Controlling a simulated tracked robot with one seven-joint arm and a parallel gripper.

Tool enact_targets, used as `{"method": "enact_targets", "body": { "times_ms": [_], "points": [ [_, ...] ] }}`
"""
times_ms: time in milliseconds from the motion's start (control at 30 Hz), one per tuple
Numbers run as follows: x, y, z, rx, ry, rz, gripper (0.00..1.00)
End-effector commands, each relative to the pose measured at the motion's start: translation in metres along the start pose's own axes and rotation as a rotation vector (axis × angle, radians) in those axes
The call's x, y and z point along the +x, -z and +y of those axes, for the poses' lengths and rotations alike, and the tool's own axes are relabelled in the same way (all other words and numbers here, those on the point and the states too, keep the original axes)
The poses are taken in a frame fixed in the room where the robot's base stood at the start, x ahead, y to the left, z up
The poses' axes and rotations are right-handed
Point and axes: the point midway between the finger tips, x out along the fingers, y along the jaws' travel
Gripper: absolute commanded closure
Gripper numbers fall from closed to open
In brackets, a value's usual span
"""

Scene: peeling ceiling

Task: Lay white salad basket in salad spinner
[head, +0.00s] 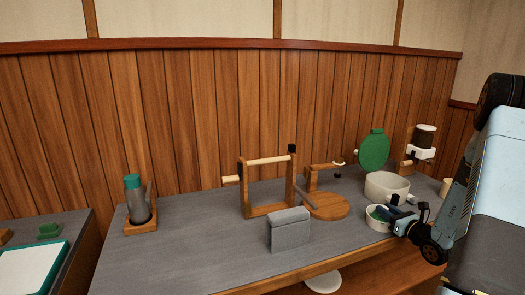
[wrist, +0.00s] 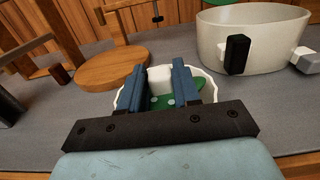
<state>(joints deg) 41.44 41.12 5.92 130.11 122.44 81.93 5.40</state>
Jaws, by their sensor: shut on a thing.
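The white salad basket (head: 376,223) is a small round bowl with green pieces inside, in front of the spinner on the grey counter's right part. It also shows in the wrist view (wrist: 212,90), partly hidden behind my fingers. My gripper (head: 393,209) is shut on a white block-like part of the basket, seen between the blue fingers in the wrist view (wrist: 160,76). I cannot tell whether the basket touches the counter. The salad spinner (head: 386,188) is a larger cream-white bowl behind the basket, with its green lid (head: 374,150) raised. It stands at upper right in the wrist view (wrist: 270,45).
A round wooden board (head: 327,207) lies left of the basket. A wooden frame with a roller (head: 267,161) and a grey box (head: 289,230) stand further left. A dispenser (head: 424,139) is behind the spinner. The counter's left middle is clear.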

Motion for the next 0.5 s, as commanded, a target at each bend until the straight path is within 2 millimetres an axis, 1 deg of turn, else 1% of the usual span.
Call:
{"method": "enact_targets", "body": {
  "times_ms": [333,500],
  "points": [
    [0.0,-0.0004,-0.0001,0.0,0.0,0.0,1.0],
    [0.0001,-0.0075,-0.0002,-0.002,0.0,-0.001,1.0]
  ]
}}
